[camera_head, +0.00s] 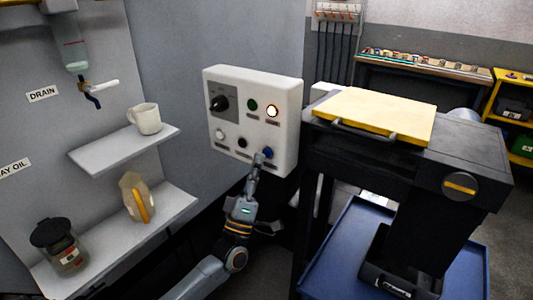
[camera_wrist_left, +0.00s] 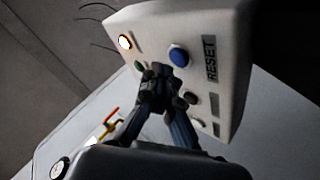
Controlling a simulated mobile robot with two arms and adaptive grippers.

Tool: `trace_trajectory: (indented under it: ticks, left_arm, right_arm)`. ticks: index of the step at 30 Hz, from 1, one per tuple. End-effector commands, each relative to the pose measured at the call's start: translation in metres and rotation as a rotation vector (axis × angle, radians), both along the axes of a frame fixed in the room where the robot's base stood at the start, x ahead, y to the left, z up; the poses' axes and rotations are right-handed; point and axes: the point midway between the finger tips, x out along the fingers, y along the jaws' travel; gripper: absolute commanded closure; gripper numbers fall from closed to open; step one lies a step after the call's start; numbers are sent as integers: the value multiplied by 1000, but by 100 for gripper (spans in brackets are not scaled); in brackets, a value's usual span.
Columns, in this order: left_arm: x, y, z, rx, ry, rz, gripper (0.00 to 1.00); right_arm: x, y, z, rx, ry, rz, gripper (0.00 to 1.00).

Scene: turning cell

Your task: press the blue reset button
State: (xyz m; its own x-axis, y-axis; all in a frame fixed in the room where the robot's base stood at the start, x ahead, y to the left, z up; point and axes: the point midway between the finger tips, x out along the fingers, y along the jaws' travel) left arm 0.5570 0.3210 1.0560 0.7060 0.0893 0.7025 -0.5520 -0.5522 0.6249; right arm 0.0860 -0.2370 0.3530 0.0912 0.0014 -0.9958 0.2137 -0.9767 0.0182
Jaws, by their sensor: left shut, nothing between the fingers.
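The blue reset button (camera_head: 267,152) sits at the lower right of a white control box (camera_head: 287,135). In the left wrist view, the blue button (camera_wrist_left: 178,55) shows clear of the fingers, beside a RESET label (camera_wrist_left: 209,58). My left gripper (camera_head: 257,160) is shut and empty, its tips just below and left of the button in the head view. In the wrist view the fingertips (camera_wrist_left: 160,72) lie close to the button's lower left. I cannot tell whether they touch the box. My right gripper is not in view.
The box also carries a black knob (camera_head: 219,103), a green button (camera_head: 252,105), a lit lamp (camera_head: 271,111), a white button (camera_head: 221,134) and a black button (camera_head: 242,143). Shelves with a mug (camera_head: 145,118) stand left. A dark machine with a yellow top (camera_head: 385,113) stands right.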

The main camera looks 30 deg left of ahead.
Motion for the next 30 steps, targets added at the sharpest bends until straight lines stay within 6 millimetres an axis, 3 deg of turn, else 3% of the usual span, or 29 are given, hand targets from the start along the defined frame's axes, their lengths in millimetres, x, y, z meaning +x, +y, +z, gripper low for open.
trace_trajectory:
  ticks: [30]
  left_arm:
    - [11,-1,0,0,-1,0,100]
  right_arm:
    - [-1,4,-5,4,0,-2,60]
